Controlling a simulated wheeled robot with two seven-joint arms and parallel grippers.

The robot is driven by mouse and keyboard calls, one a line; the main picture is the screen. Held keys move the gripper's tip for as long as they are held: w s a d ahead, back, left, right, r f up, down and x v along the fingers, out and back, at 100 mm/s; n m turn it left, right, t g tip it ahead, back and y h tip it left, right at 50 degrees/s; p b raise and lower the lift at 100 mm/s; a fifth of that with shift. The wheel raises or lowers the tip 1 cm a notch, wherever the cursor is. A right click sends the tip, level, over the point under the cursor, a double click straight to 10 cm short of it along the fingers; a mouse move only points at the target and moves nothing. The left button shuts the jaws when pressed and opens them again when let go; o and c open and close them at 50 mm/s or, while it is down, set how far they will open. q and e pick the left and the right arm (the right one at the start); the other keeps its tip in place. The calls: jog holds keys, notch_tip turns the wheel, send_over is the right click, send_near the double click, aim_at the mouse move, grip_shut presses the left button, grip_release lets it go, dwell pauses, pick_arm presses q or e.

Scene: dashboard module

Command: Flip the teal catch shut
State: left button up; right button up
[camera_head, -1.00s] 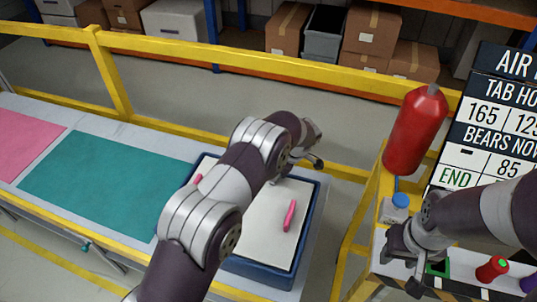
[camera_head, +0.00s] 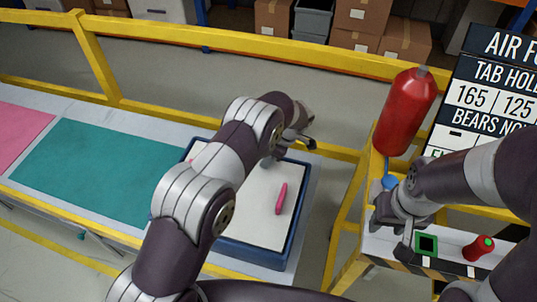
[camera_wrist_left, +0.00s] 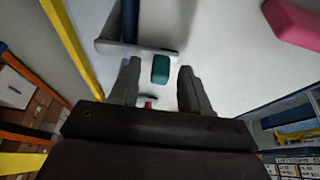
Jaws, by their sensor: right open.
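The teal catch (camera_wrist_left: 160,69) shows in the left wrist view as a small block on a pale surface, beside a thin grey bar. It lies between the two fingers of my left gripper (camera_wrist_left: 160,84), which are apart with a gap on each side. In the head view my left gripper (camera_head: 286,150) is low over the far part of the blue-rimmed tray (camera_head: 258,262); the catch is hidden there. My right gripper (camera_head: 390,232) is open at the side stand, close to a blue-topped item (camera_head: 389,182) that the arm partly hides.
A pink bar (camera_head: 281,198) lies in the tray and also shows in the left wrist view (camera_wrist_left: 297,22). Teal (camera_head: 95,170) and pink (camera_head: 18,138) mats lie to the left. A red cylinder (camera_head: 405,112), a green frame (camera_head: 427,243) and a red piece (camera_head: 478,248) are at the right.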

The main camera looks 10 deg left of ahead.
pick_arm(q)
jog(key=shift+d+r, duration=0.15)
jog(key=shift+r, duration=0.25)
jog(key=p+v, duration=1.1)
jog(key=p, duration=0.1)
jog(key=shift+d+r, duration=0.2)
jog(key=shift+r, duration=0.15)
